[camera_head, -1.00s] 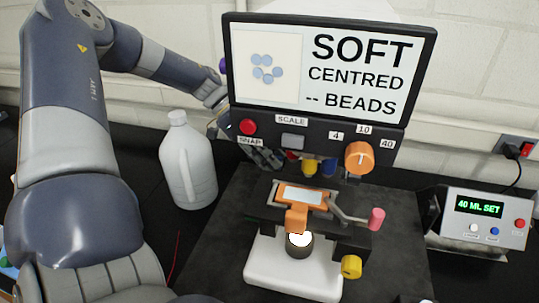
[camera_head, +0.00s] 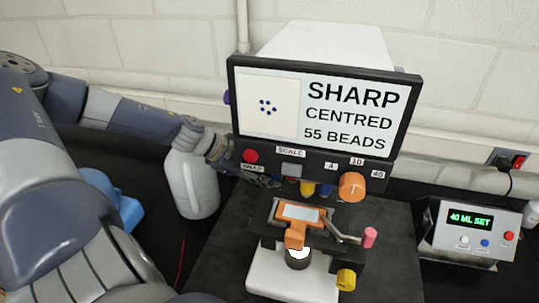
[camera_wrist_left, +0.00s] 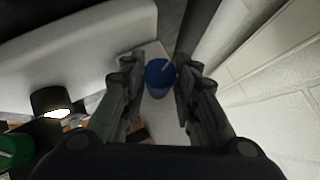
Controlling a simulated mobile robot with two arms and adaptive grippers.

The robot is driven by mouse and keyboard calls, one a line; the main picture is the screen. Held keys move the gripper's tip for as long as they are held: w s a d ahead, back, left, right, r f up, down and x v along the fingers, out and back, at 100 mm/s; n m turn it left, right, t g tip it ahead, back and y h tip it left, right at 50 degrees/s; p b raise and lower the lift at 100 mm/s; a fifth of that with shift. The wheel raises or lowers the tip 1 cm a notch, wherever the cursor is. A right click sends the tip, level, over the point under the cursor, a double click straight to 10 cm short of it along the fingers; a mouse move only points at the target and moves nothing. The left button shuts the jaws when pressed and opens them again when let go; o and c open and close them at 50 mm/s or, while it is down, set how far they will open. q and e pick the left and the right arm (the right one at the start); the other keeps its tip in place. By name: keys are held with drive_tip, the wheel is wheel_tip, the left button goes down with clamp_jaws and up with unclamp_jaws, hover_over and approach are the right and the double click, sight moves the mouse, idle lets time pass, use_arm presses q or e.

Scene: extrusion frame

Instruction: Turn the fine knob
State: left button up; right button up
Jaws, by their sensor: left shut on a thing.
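The fine knob, a blue round knob with a white pointer line (camera_wrist_left: 160,78), sits between the fingertips of my left gripper (camera_wrist_left: 158,88) in the left wrist view. The gripper is shut on it. In the head view my left gripper (camera_head: 262,180) reaches in behind the left side of the microscope (camera_head: 290,277), and the knob is hidden there. The microscope's screen (camera_head: 355,115) reads "SHARP", "CENTRED", "55 BEADS" and shows a cluster of small dark blue dots. My right gripper is out of view.
A white jug (camera_head: 192,185) stands close beside my left forearm. An orange slide holder (camera_head: 298,214) lies on the stage, with an orange knob (camera_head: 352,187) above it and a yellow knob (camera_head: 346,280) low at right. A control box (camera_head: 470,230) reads "40 ML SET".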

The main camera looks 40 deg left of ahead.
use_arm(q)
drive_tip(key=shift+t, duration=0.3)
idle(0.4)
drive_tip(key=o, duration=1.1)
drive_tip(key=shift+c, duration=0.2)
drive_tip(key=shift+s, duration=0.1)
drive_tip(key=v, duration=1.2)
drive_tip(key=shift+d, duration=0.1)
